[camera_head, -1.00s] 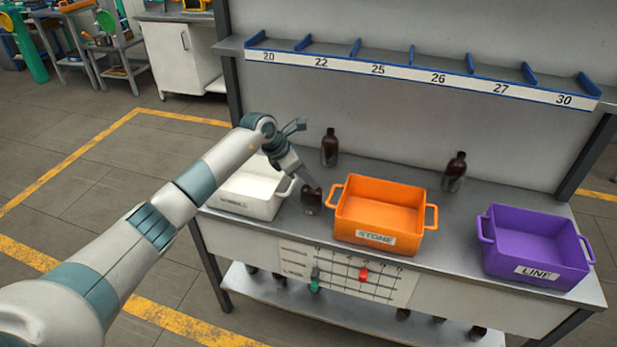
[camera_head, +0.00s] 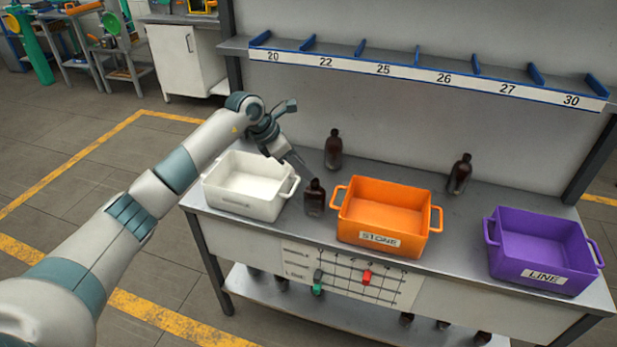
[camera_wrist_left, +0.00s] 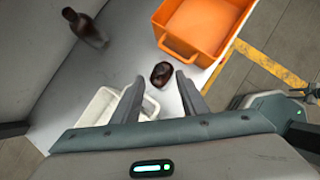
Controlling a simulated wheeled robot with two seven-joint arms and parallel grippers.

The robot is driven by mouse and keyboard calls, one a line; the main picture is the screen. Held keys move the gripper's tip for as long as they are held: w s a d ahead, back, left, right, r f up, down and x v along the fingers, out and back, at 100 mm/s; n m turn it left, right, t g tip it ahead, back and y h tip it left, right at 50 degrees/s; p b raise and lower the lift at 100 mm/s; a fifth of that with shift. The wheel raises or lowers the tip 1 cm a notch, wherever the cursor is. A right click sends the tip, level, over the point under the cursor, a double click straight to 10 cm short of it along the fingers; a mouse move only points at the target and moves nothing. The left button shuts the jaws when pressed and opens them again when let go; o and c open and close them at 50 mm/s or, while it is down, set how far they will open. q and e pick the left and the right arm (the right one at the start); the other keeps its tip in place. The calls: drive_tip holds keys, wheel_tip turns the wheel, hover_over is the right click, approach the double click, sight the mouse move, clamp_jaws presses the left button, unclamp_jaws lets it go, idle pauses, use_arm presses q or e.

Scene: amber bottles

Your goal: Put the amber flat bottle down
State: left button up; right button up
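An amber bottle (camera_head: 314,199) stands upright on the grey workbench (camera_head: 300,228), between the white bin and the orange bin. In the left wrist view it shows from above as a dark shape (camera_wrist_left: 161,74), between the lines of my fingers and beyond their tips. My left gripper (camera_head: 303,165) is open and empty, above and slightly left of this bottle, near the white bin's right side. The bottle's flat form is hard to make out at this size.
The white bin (camera_head: 236,205), orange bin (camera_head: 376,238) and purple bin (camera_head: 530,275) stand along the bench. Two more amber bottles stand behind, one at the middle (camera_head: 333,150) and one further right (camera_head: 460,174). A numbered shelf (camera_head: 420,73) runs above.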

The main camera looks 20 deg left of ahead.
use_arm(q)
drive_tip(key=b+v, duration=0.1)
drive_tip(key=v, duration=0.4)
drive_tip(key=shift+s+a+r, duration=0.1)
drive_tip(key=shift+s+r, duration=0.1)
drive_tip(key=shift+r, duration=0.15)
drive_tip(key=shift+o, duration=0.4)
